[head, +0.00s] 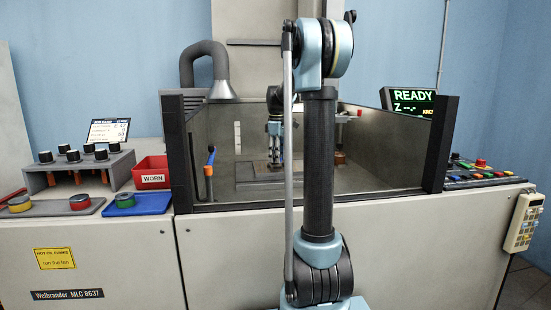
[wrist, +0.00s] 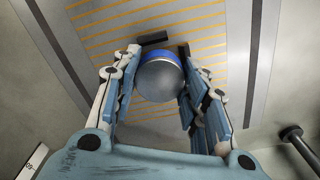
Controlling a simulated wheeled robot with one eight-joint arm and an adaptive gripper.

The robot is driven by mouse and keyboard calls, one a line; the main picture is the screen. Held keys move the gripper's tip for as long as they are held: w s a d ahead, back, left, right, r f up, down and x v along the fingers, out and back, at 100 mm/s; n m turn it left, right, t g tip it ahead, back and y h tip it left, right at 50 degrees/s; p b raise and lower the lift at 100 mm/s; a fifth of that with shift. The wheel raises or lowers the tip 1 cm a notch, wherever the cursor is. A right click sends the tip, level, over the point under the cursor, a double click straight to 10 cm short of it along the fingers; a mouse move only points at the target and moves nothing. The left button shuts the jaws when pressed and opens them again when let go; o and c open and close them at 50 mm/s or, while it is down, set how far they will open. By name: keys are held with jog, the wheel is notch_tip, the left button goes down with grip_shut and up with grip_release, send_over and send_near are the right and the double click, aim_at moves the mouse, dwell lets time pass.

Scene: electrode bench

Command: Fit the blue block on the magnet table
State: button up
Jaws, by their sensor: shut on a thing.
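The blue block shows in the wrist view as a round dark-grey piece with a blue band (wrist: 158,55). My gripper (wrist: 158,78) is shut on it, with a finger on each side. The magnet table (wrist: 205,22) is the grey plate with thin yellow stripes behind the block in the wrist view. I cannot tell whether the block touches it. In the head view my gripper (head: 275,150) is low inside the tank, over the magnet table (head: 243,179), partly hidden by my arm. The block is not clear there.
The tank's front wall (head: 310,197) and dark posts stand around the table. A handle with an orange grip (head: 208,170) is at the left. A rack (head: 78,168), a red WORN bin (head: 152,173) and a blue tray (head: 140,206) stand outside, left. A READY display (head: 408,101) is at right.

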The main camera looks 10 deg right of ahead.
jog(key=shift+f, duration=0.7)
jog(key=o, duration=2.1)
jog(key=shift+c, duration=0.2)
jog(key=shift+r, duration=0.15)
jog(key=shift+r, duration=2.9)
